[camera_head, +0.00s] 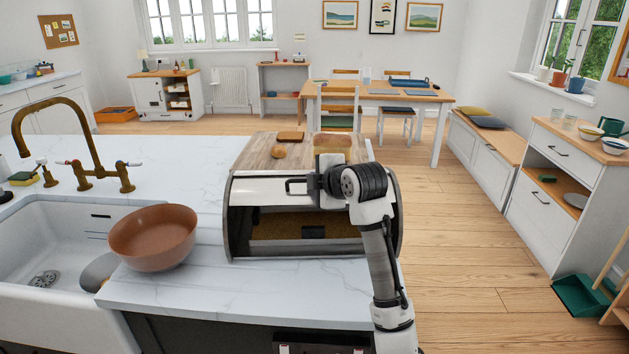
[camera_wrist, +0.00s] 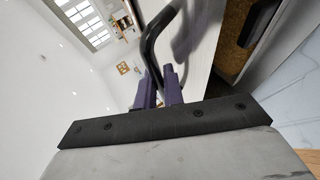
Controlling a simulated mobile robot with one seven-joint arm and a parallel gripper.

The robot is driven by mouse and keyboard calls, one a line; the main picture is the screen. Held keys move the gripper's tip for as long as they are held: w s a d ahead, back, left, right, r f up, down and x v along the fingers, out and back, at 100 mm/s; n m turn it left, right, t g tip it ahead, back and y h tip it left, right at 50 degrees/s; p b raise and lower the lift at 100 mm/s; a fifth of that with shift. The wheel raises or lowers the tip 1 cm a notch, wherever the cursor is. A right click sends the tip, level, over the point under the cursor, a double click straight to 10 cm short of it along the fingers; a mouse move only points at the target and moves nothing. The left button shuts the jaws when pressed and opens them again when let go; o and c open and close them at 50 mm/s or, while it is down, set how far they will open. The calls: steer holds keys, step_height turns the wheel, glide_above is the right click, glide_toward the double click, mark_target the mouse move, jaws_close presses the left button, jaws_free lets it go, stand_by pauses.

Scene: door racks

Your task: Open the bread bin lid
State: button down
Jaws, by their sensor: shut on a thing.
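The bread bin (camera_head: 231,235) stands on the counter, with dark rounded sides and a wooden top. Its white lid (camera_head: 258,193) is raised part of the way, with an open gap below it showing the brown interior. The dark lid handle (camera_head: 292,181) is on the lid's front. My gripper (camera_head: 312,186) is at the handle, and my arm hides the right part of the lid. In the wrist view the purple-grey fingers (camera_wrist: 160,90) are closed on the black curved handle (camera_wrist: 150,45). A small dark block (camera_head: 313,232) shows inside the bin.
A bread roll (camera_head: 279,153), a brown board (camera_head: 290,136) and a loaf (camera_head: 332,142) lie on the bin's top. A terracotta bowl (camera_head: 153,238) sits by the sink (camera_head: 50,255) at left. Marble counter (camera_head: 220,296) is clear in front of the bin.

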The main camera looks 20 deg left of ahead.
steer(key=c, duration=1.5)
jaws_free()
steer(key=shift+s, duration=0.1)
steer(key=b+v, duration=0.4)
steer(key=v, duration=1)
steer(key=shift+a+r, duration=0.1)
